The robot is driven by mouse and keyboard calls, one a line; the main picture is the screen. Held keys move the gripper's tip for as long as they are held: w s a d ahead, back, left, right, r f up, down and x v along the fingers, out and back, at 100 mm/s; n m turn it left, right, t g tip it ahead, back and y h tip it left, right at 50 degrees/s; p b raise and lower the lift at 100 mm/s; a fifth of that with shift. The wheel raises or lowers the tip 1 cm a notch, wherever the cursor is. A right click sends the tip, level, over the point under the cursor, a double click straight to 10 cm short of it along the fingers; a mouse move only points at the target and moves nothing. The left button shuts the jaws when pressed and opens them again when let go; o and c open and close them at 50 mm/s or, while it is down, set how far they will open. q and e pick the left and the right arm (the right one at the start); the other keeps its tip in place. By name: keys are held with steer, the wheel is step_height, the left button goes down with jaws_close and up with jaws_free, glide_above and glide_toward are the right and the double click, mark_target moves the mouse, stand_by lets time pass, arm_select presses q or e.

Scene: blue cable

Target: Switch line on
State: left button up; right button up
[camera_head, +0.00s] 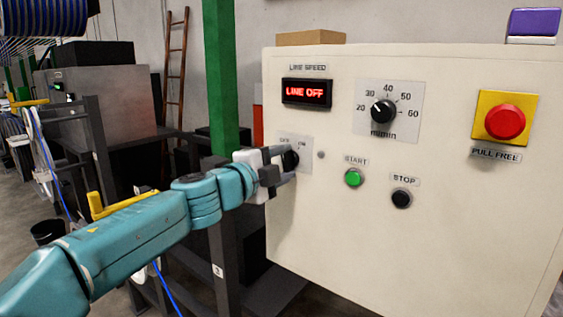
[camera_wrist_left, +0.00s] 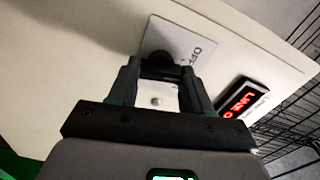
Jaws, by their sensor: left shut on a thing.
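The cream control panel (camera_head: 330,210) has a black rotary OFF/ON switch (camera_head: 290,160) on its left side. The red display (camera_head: 306,92) above it reads "LINE OFF". My left gripper (camera_head: 284,166) is at the switch, with its jaws shut on the dark knob. In the left wrist view the fingers (camera_wrist_left: 160,84) reach to the black knob (camera_wrist_left: 158,60), beside the "OFF" lettering; the fingers partly hide the knob and its pointer. The display also shows in the left wrist view (camera_wrist_left: 243,99). My right gripper is not in view.
To the right are a speed dial (camera_head: 383,111), a green START button (camera_head: 353,178), a black STOP button (camera_head: 401,199) and a red emergency button (camera_head: 505,122). A green post (camera_head: 221,80) stands just left of the panel. Open space lies before the panel.

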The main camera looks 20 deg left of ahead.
arm_select(q)
steer(key=m, duration=0.4)
steer(key=shift+a+r, duration=0.1)
steer(key=shift+m, duration=1.9)
steer(key=shift+r+m, duration=0.15)
steer(key=shift+m, duration=0.15)
steer(key=o, duration=1.1)
steer(key=shift+c, duration=0.2)
steer(key=shift+w+f, duration=0.15)
steer(key=shift+f, duration=0.05)
